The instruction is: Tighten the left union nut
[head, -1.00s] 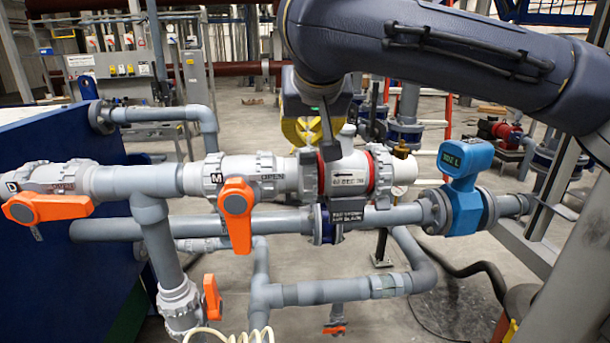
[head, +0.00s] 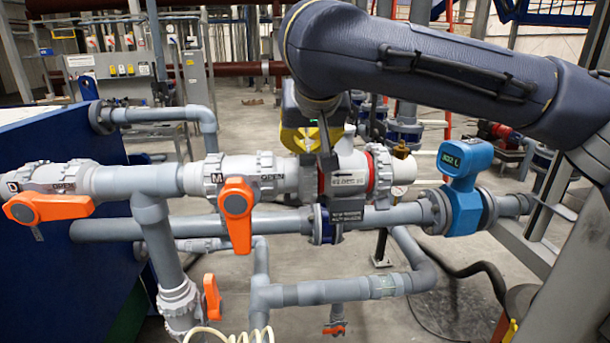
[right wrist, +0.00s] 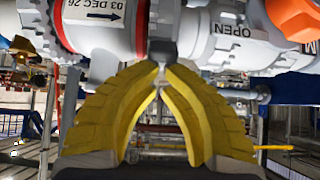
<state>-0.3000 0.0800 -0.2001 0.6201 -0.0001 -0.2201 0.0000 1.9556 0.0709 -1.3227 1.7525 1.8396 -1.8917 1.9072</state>
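In the right wrist view the nut (right wrist: 196,35) shows right of the red ring. My right gripper (head: 324,150) is over the top of the nut and valve, partly hidden by its own dark body. In the right wrist view its yellow fingers (right wrist: 164,72) arch inward, with their tips close together at a small grey part by the nut's edge. Whether they grip it is unclear. My left gripper is not in view.
Orange valve handles (head: 237,205) stick out left of the nut. A blue flow meter (head: 465,185) stands to the right on the lower grey pipe (head: 395,214). A blue panel (head: 40,250) is at the far left. Open floor shows behind the pipes.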

